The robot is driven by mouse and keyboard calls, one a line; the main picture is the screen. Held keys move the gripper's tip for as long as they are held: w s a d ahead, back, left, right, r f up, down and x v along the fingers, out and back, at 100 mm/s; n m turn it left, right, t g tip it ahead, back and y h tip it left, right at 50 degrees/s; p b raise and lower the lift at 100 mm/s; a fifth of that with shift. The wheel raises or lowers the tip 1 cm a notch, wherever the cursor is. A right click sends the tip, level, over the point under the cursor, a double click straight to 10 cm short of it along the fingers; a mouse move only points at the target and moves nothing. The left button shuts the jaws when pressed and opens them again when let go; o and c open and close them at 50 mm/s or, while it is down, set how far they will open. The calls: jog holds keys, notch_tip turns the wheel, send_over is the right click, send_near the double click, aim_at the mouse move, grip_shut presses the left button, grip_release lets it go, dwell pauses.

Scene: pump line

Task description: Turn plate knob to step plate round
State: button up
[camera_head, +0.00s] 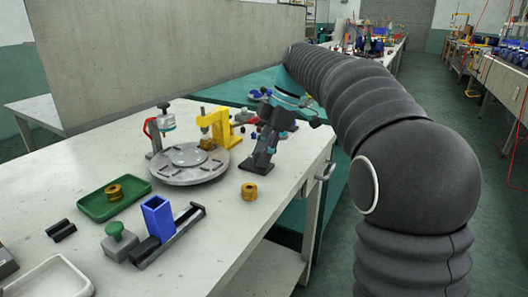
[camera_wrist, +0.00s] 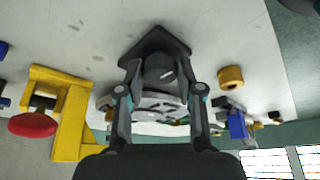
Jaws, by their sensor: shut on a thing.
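The round grey plate (camera_head: 178,174) lies flat on the white bench, with a smaller raised disc at its middle. It also shows partly behind my fingers in the wrist view (camera_wrist: 155,108). A dark round knob (camera_wrist: 160,68) on a dark angular base (camera_wrist: 152,38) stands on the bench to the right of the plate. The base also shows in the head view (camera_head: 253,167), while the knob there is mostly hidden by my gripper. My gripper (camera_head: 266,150) points down at it, and its two fingers are shut on the knob from either side.
A brass ring (camera_head: 249,191) sits near the bench edge. A green tray (camera_head: 98,210) and a blue holder (camera_head: 158,217) are nearer.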

jog(key=shift+s, duration=0.1)
jog(key=o, duration=1.1)
jog(key=shift+a, duration=0.15)
jog(key=shift+o, duration=0.2)
jog(key=shift+d+r, duration=0.2)
jog(key=v, duration=1.1)
jog(key=shift+r, duration=0.2)
jog(key=shift+d, duration=0.1)
